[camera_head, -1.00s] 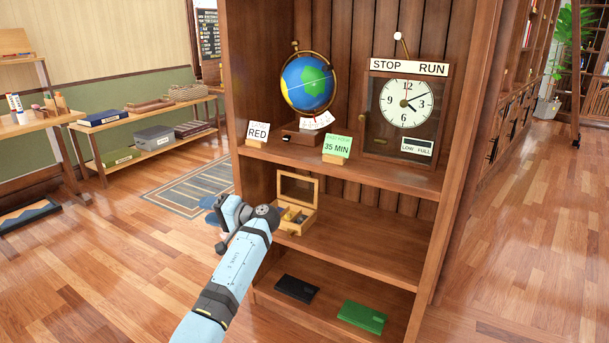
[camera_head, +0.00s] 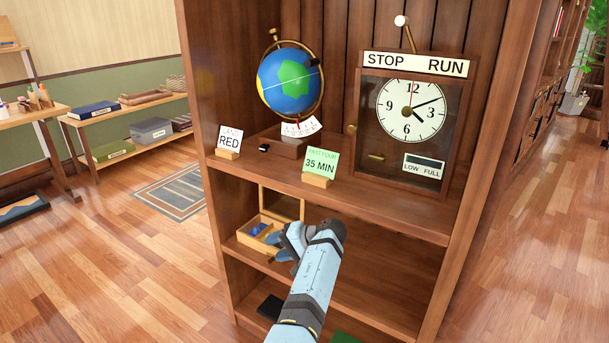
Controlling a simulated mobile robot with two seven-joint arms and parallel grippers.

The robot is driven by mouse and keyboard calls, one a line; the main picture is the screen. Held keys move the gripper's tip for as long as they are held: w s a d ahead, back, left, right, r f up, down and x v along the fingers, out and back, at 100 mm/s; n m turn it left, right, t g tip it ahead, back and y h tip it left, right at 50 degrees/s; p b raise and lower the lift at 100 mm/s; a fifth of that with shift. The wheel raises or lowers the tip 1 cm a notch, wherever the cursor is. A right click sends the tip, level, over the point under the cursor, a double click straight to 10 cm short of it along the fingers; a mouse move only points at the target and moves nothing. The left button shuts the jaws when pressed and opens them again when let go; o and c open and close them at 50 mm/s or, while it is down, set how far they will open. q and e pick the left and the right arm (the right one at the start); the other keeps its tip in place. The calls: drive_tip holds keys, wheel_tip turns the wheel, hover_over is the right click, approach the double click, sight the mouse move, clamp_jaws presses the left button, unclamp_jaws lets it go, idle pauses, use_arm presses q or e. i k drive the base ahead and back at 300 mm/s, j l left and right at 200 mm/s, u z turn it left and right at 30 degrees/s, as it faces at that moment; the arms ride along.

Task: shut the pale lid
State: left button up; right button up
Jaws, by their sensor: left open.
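The pale lid (camera_head: 281,203) belongs to a small wooden box (camera_head: 244,239) on the middle shelf. It stands raised at the back of the box, with a frame-like pale rim. Blue items (camera_head: 259,229) lie inside the box. My left gripper (camera_head: 276,244) is open at the box's right front, in front of its right part. It hides that part of the box and the lid's lower right; I cannot tell whether it touches either. My right gripper is not in view.
The upper shelf above the box holds a globe (camera_head: 289,80), a clock case (camera_head: 411,125), a RED card (camera_head: 229,139) and a 35 MIN card (camera_head: 320,163). The middle shelf (camera_head: 375,270) is bare to the right. A dark book (camera_head: 270,307) lies on the bottom shelf.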

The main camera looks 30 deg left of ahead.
sight(303, 204)
drive_tip(key=i, duration=1.15)
